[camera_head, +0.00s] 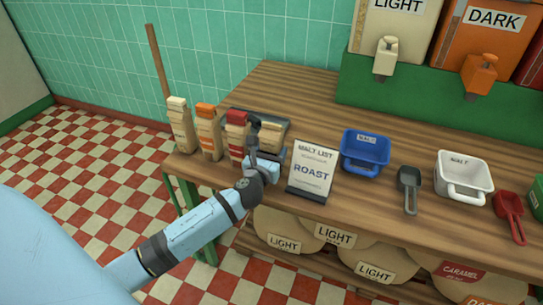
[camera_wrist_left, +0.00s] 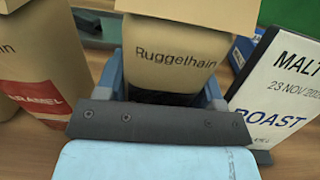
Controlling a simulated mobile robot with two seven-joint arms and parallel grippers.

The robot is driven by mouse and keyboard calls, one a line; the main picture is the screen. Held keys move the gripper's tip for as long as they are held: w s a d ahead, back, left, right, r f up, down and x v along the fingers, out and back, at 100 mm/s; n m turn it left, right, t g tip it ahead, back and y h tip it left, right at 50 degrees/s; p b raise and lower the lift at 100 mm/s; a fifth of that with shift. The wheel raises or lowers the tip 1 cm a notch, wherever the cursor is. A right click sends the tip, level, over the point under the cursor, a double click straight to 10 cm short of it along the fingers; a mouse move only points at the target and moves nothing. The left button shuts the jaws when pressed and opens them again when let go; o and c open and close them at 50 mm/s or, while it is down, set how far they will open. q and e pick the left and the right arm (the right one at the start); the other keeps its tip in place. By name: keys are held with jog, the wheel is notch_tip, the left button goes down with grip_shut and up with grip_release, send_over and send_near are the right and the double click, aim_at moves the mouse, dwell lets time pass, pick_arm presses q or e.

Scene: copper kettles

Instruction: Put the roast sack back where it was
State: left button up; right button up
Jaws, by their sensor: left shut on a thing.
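My left gripper (camera_head: 262,160) is shut on a brown paper sack (camera_head: 269,142) at the right end of a row of sacks. In the left wrist view this sack (camera_wrist_left: 172,60) reads "Ruggelhain" and sits between the blue fingers of the gripper (camera_wrist_left: 165,88). It looks upright. Its lower front is hidden by the gripper, so I cannot read its kind or tell whether its base touches the table. I take it to be the roast sack. A dark tray (camera_head: 240,111) shows behind it. My right gripper is not in view.
Left of it stand the red-topped caramel sack (camera_head: 236,140), an orange-topped sack (camera_head: 207,135) and a cream-topped sack (camera_head: 181,130). A "ROAST" card (camera_head: 312,168) stands close on the right. Beyond are a blue bin (camera_head: 365,152) and a dark scoop (camera_head: 409,186). The table's back left is clear.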

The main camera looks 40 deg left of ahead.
pick_arm(q)
jog(key=shift+f, duration=0.2)
jog(key=shift+f, duration=0.1)
jog(key=o, duration=0.6)
jog(key=shift+f, duration=0.1)
jog(key=o, duration=0.5)
